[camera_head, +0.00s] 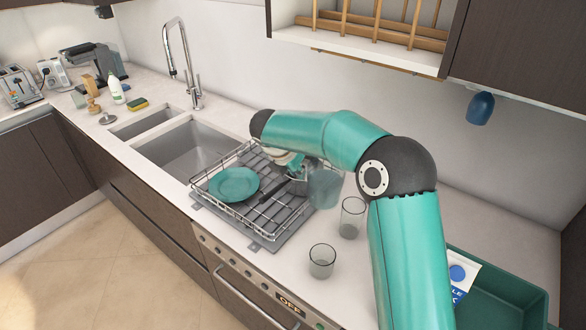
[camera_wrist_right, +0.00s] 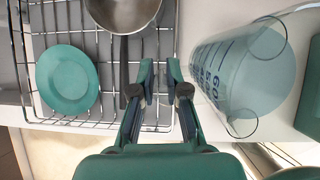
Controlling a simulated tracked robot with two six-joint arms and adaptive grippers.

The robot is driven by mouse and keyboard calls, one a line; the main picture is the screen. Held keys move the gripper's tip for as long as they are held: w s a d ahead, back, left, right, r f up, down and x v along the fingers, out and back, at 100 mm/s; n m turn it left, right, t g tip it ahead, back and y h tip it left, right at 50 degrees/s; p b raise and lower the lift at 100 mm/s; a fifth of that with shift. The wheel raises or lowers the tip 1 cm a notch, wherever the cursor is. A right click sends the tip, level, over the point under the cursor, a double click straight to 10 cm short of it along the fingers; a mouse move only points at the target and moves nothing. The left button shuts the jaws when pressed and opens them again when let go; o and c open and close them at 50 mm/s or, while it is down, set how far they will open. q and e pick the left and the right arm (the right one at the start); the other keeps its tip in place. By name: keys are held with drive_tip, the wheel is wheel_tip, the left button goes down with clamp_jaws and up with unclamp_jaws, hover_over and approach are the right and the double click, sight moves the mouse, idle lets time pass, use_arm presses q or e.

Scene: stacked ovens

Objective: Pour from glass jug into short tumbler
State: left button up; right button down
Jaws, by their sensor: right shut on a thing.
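The glass jug (camera_head: 323,188) is clear and bluish, beside the right end of the dish rack in the head view. In the right wrist view the jug (camera_wrist_right: 222,75) shows blue measuring marks, right of the fingers. My right gripper (camera_wrist_right: 162,82) is shut on the jug; its grip point is hard to make out. In the head view the gripper (camera_head: 303,170) is partly hidden by my forearm. The short tumbler (camera_head: 322,262) stands upright and apart from the jug, near the counter's front edge. I cannot see any contents in it. My left gripper is not in view.
A taller glass (camera_head: 351,218) stands close to the jug. The wire dish rack (camera_head: 262,235) holds a teal plate (camera_head: 233,185) and a pan (camera_wrist_right: 122,12). A green bin (camera_head: 500,296) is at the right.

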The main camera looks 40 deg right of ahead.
drive_tip(key=s+a+t+h, duration=0.1)
drive_tip(key=t+h, duration=0.1)
drive_tip(key=s+a+r+t+h, duration=0.1)
drive_tip(key=s+t+h, duration=0.1)
drive_tip(key=shift+s+a+m, duration=0.1)
drive_tip(key=shift+a+m, duration=0.2)
drive_tip(key=shift+m, duration=0.1)
drive_tip(key=shift+f, duration=0.1)
idle(0.5)
drive_tip(key=b, duration=0.1)
drive_tip(key=t+b, duration=0.1)
drive_tip(key=b, duration=0.1)
drive_tip(key=shift+w+d+r+h, duration=0.2)
drive_tip(key=shift+w+h, duration=0.2)
